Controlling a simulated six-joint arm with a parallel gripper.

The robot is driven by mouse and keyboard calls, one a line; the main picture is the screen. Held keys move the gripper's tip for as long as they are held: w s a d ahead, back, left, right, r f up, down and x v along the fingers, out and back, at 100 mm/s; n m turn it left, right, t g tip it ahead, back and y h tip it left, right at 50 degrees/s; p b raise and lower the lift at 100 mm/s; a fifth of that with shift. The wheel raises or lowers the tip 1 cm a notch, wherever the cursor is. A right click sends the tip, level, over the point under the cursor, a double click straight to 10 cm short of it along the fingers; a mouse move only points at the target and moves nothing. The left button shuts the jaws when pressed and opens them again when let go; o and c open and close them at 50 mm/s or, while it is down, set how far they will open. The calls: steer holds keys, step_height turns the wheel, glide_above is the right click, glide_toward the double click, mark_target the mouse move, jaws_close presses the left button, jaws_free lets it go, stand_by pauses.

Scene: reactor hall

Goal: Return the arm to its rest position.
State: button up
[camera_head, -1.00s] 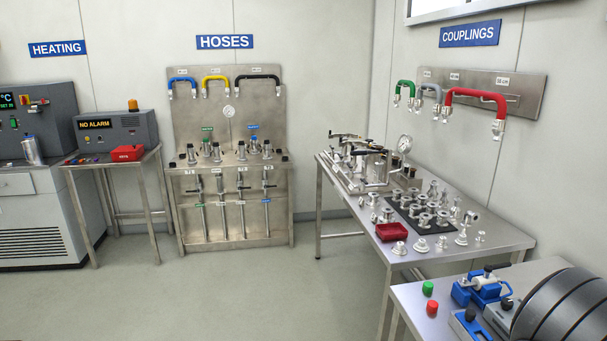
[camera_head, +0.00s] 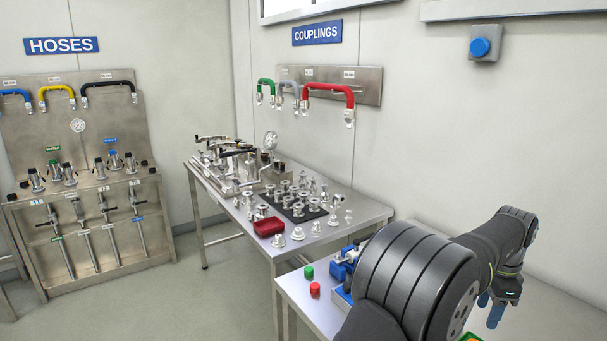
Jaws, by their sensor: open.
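My arm (camera_head: 425,280) comes in from the bottom right in the head view, with its large dark joint in front. It reaches right and bends down at the far end. My gripper (camera_head: 490,308) hangs below that end, with blue fingers pointing down. The fingers are apart and nothing shows between them. Part of the front bench is hidden behind the arm.
The couplings bench (camera_head: 362,216) holds several metal fittings and a red tray (camera_head: 269,227). Red and green buttons (camera_head: 315,289) and a blue device (camera_head: 342,268) are close left of my arm. A blue wall button (camera_head: 481,47) is above. The hose station (camera_head: 85,190) is far left.

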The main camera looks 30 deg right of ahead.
mark_target(477, 341)
step_height(477, 341, down, 11)
steer(key=shift+r, duration=0.1)
steer(key=r, duration=0.5)
steer(key=shift+s, duration=0.25)
steer(key=s+a+r, duration=0.5)
steer(key=s+r, duration=0.2)
steer(key=s, duration=0.4)
steer(key=w+a+f+n, duration=0.2)
steer(key=w+a+n, duration=0.1)
steer(key=w, duration=0.7)
steer(key=w+a+f+n, duration=0.2)
steer(key=w+a+n, duration=0.1)
steer(key=w, duration=0.8)
steer(key=w+a+f+n, duration=0.1)
steer(key=w+a+n, duration=0.2)
steer(key=w, duration=0.7)
steer(key=shift+w+a+f, duration=0.25)
steer(key=shift+f, duration=0.6)
